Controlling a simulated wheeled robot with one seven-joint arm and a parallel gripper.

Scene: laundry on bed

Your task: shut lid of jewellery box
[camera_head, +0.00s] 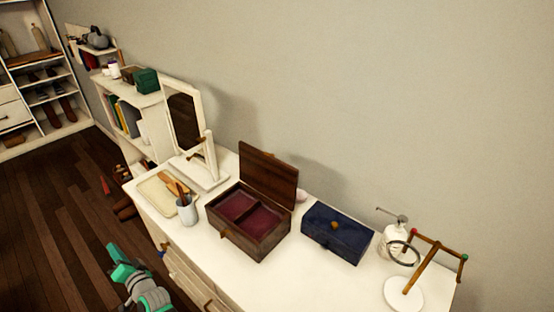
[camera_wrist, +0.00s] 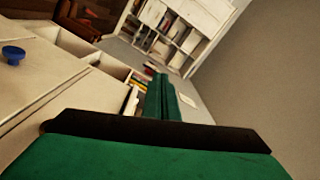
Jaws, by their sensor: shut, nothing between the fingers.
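The brown wooden jewellery box (camera_head: 255,242) stands on the white dresser top in the head view. Its lid (camera_head: 268,178) is open and stands nearly upright at the back. The inside has dark red lined compartments that look empty. My green gripper (camera_head: 122,262) is shut and empty, in front of the dresser at lower left. It is apart from the box, to its left and nearer the camera. In the wrist view my green fingers (camera_wrist: 160,130) fill the lower middle, and the jewellery box does not show.
A dark blue box (camera_head: 337,234), shut, stands right of the jewellery box. A cup with brushes (camera_head: 187,213) stands close to its left. A mirror (camera_head: 186,120), a dispenser (camera_head: 394,240) and a jewellery stand (camera_head: 404,292) share the dresser top (camera_head: 285,285).

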